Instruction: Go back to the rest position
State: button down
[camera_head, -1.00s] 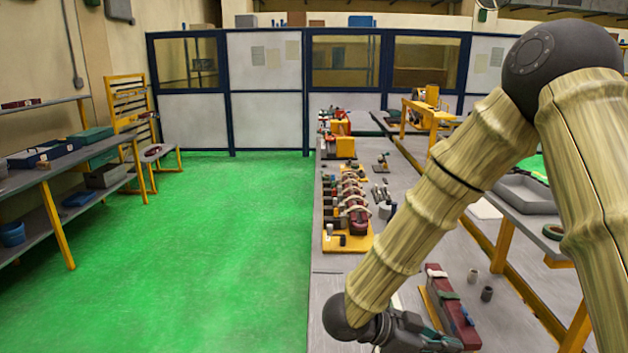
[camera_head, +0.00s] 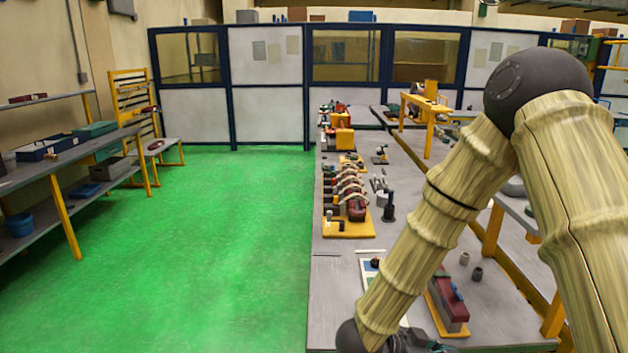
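My arm comes in from the right edge, bends at a dark elbow joint and reaches down to the bottom edge. My gripper (camera_head: 415,343) shows only in small part at the bottom, over the near end of the grey workbench (camera_head: 345,275). Its fingertips are cut off or too unclear to read, so I cannot tell whether it is open or holds anything. A dark red block on a yellow base (camera_head: 447,303) lies on the bench just right of my forearm.
Stator parts on a yellow base (camera_head: 347,226) stand further along the bench. Two small cylinders (camera_head: 477,273) stand right of my forearm. A shelf rack (camera_head: 60,215) lines the left wall. The green floor (camera_head: 215,250) between is clear. Partition panels (camera_head: 268,95) close the back.

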jog(key=s+a+f+n+t+y, duration=0.1)
jog(key=s+f+n+t+y, duration=0.2)
jog(key=f, duration=0.7)
jog(key=s+f+n+y, duration=0.1)
jog(key=f+n+y, duration=0.3)
jog(key=f, duration=0.6)
jog(key=s+a+f+n+g+y, duration=0.1)
jog(key=s+f+n+y, duration=0.1)
jog(key=s+f, duration=0.2)
jog(key=s+a+f+n+g+y+b, duration=0.1)
jog(key=s+f+n+g, duration=0.1)
jog(key=s, duration=0.9)
jog(key=s+a+f+n+g+y, duration=0.2)
jog(key=s+f+n, duration=0.2)
jog(key=s+f, duration=0.2)
jog(key=shift+s+f+y+b, duration=0.3)
jog(key=shift+s+f+b, duration=0.1)
jog(key=shift+s, duration=0.55)
